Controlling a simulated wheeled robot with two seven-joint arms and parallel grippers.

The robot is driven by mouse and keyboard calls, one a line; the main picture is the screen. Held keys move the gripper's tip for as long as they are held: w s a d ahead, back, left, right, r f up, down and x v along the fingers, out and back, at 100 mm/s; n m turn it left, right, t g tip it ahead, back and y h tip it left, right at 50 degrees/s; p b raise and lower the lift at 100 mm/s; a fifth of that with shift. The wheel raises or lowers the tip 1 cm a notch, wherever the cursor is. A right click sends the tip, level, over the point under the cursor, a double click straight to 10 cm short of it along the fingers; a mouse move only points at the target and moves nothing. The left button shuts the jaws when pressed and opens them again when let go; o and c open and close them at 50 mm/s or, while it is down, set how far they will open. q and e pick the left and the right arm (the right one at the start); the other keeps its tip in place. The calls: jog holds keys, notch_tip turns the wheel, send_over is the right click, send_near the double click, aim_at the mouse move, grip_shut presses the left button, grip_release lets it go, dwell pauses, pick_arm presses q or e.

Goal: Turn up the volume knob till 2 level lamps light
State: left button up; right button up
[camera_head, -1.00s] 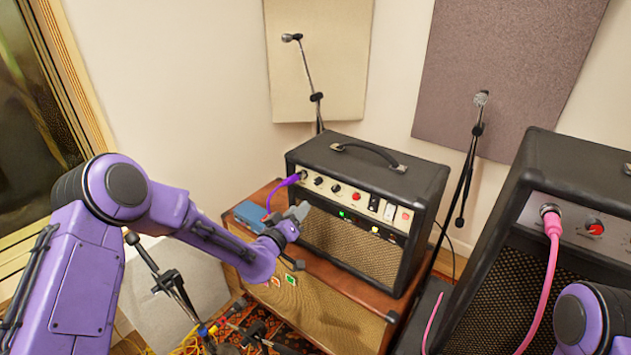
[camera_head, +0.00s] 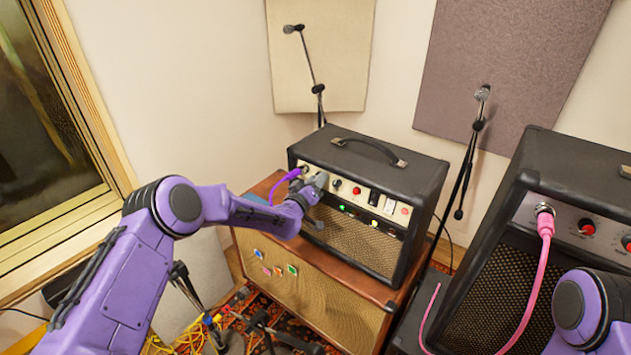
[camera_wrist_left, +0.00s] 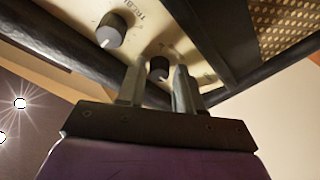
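The black amp (camera_head: 400,178) with a cream control panel stands on a brown cabinet. My left gripper (camera_head: 318,182) is at the left part of that panel, beside the purple plug. In the left wrist view, my left gripper (camera_wrist_left: 158,88) is open, with its two fingers on either side of a small dark knob (camera_wrist_left: 159,68). I cannot tell whether they touch it. Another dark knob with a white pointer (camera_wrist_left: 112,30) is beside it; its lettering is partly readable. A green lamp (camera_head: 342,208) glows below the panel; the other lamps are too small to judge. My right gripper is out of view.
A purple cable plug (camera_head: 292,175) sits close to my left gripper. A second black amp (camera_head: 580,170) with a pink cable (camera_head: 540,270) stands at the right. A microphone stand (camera_head: 468,160) is between the amps. The brown cabinet (camera_head: 320,290) has several coloured marks.

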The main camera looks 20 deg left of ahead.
pick_arm(q)
grip_shut()
jog(key=shift+a+f+m+h+b, duration=0.15)
jog(key=shift+m+h+b, duration=0.7)
jog(key=shift+m+b, duration=1.85)
jog(key=shift+a+r+m+h+b, duration=0.15)
jog(key=shift+m+h+b, duration=0.7)
jog(key=shift+m+b, duration=1.85)
jog(key=shift+b, duration=0.3)
jog(key=shift+w, duration=0.1)
jog(key=shift+o, duration=0.3)
grip_release()
jog(key=shift+f, duration=0.1)
